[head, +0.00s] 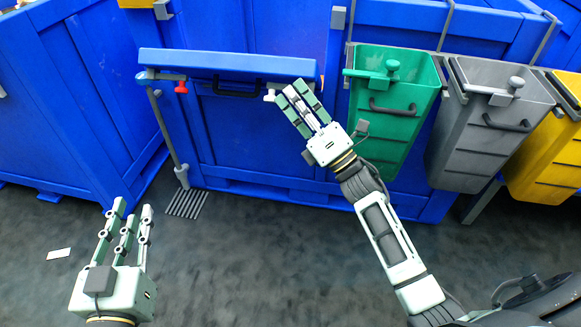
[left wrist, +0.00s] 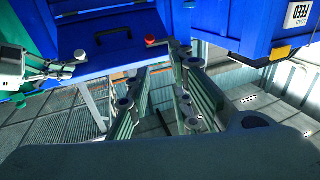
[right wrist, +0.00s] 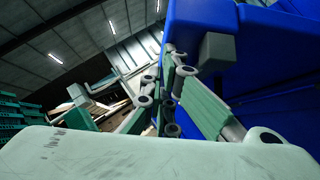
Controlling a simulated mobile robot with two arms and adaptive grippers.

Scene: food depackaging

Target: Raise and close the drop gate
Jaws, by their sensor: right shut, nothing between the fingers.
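The drop gate appears to be the blue panel (head: 265,130) on the front of the blue container, with a wide blue lip (head: 228,63) and a dark handle (head: 237,88) below it. I cannot tell from the picture how far it is raised. A red knob (head: 181,87) sits at its left and a white knob (head: 269,96) at its right. My right gripper (head: 298,101) is shut and empty, its fingertips close beside the white knob; contact is unclear. My left gripper (head: 128,215) is open and empty over the floor, apart from the gate. The red knob also shows in the left wrist view (left wrist: 150,40).
Green (head: 386,125), grey (head: 477,145) and yellow (head: 545,165) bins hang to the right of the gate. A grey post (head: 166,135) slants down at the gate's left. Another blue container (head: 50,100) stands at left. The dark floor in front is mostly clear.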

